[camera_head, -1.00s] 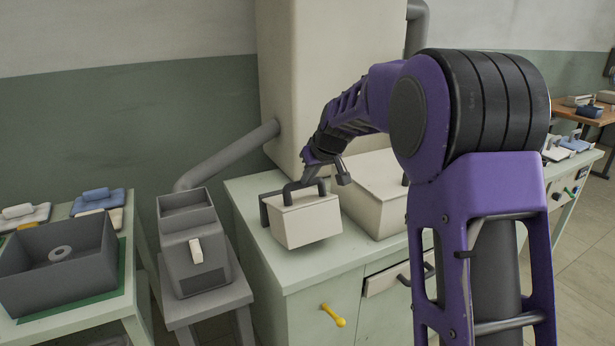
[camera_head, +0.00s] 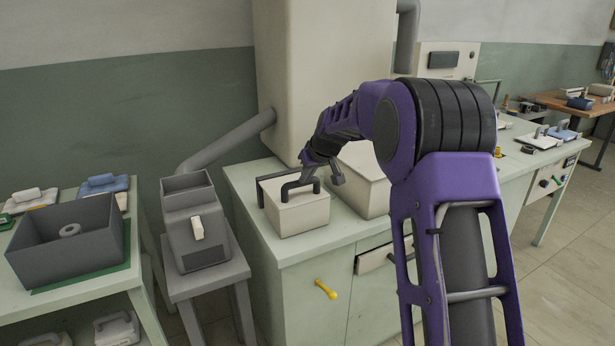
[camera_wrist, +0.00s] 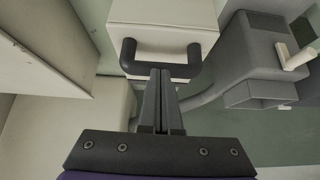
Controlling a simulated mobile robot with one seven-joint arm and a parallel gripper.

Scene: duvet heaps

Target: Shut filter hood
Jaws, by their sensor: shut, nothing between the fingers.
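The filter hood, as I take it, is the cream box (camera_head: 298,216) with a dark U-shaped handle (camera_head: 300,187) on the pale green counter. It looks level and down on the counter, with a dark bracket behind its left side. The hood (camera_wrist: 165,22) and its handle (camera_wrist: 160,68) also show in the wrist view. My gripper (camera_head: 325,178) is at the right end of the handle in the head view. In the wrist view its fingertips (camera_wrist: 160,72) are shut and empty, right at the handle bar; I cannot tell whether they touch it.
A second cream box (camera_head: 362,178) stands close on the right, partly behind my arm. A tall cream cabinet (camera_head: 325,80) rises behind. A grey hopper (camera_head: 195,225) stands on a stool to the left. A yellow handle (camera_head: 326,289) juts from the counter front.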

